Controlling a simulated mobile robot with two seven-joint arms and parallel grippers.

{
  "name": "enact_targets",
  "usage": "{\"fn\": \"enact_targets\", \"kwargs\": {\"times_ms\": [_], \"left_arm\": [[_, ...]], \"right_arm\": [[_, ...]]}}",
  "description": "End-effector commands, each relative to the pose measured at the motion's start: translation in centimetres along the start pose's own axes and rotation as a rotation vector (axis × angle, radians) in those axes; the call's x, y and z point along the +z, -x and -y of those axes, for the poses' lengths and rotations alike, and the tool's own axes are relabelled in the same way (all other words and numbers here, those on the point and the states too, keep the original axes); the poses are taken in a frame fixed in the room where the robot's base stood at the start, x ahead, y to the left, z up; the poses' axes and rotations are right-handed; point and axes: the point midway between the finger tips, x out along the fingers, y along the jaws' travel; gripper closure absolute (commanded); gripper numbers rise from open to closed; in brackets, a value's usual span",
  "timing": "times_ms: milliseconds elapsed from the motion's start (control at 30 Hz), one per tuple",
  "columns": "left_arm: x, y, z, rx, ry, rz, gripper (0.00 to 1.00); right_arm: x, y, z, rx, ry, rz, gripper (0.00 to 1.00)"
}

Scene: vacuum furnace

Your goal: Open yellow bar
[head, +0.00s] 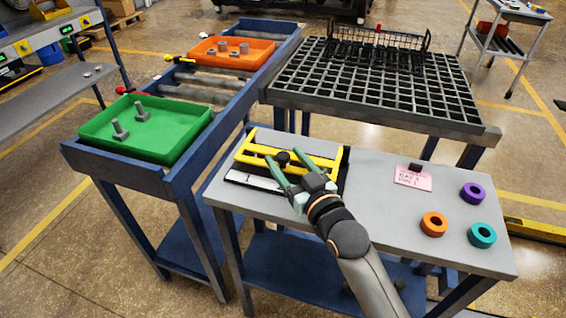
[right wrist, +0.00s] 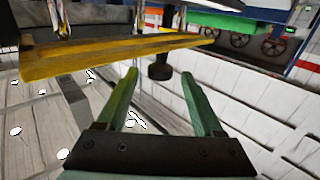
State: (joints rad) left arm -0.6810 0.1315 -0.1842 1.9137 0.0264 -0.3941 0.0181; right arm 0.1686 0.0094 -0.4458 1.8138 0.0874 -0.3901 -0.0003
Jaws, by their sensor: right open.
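A yellow bar (head: 316,159) runs across a yellow frame on a black base at the left of the grey table. It bears a black knob (head: 283,157). My right gripper (head: 284,161) is over this fixture, open, with one finger on each side of the knob in the head view. In the right wrist view the yellow bar (right wrist: 110,55) lies ahead of the fingertips and the black knob (right wrist: 160,68) shows beyond and between the open fingers (right wrist: 158,85). I cannot tell whether the fingers touch anything. My left gripper is not in view.
The grey table (head: 385,225) also holds a pink note (head: 413,180) and orange (head: 434,224), purple (head: 473,193) and teal (head: 482,235) rings. Behind it stands a black grid table (head: 385,85). A roller stand at left holds green (head: 180,140) and orange (head: 260,58) trays.

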Motion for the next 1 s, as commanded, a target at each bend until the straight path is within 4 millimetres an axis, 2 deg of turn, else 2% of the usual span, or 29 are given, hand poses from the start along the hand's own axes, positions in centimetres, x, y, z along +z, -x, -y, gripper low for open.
{"fn": "enact_targets", "kwargs": {"times_ms": [33,200,567,1000], "left_arm": [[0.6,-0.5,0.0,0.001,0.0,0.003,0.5],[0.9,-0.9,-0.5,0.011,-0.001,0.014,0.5],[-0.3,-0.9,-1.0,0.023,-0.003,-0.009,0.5],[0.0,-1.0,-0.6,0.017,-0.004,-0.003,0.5]], "right_arm": [[0.3,-0.7,0.0,0.001,0.0,-0.003,0.31],[0.1,-1.9,0.0,0.001,0.0,-0.001,0.31],[0.0,-2.2,0.0,0.001,0.0,0.0,0.32],[0.0,-2.1,0.0,0.0,0.0,0.0,0.82]]}}
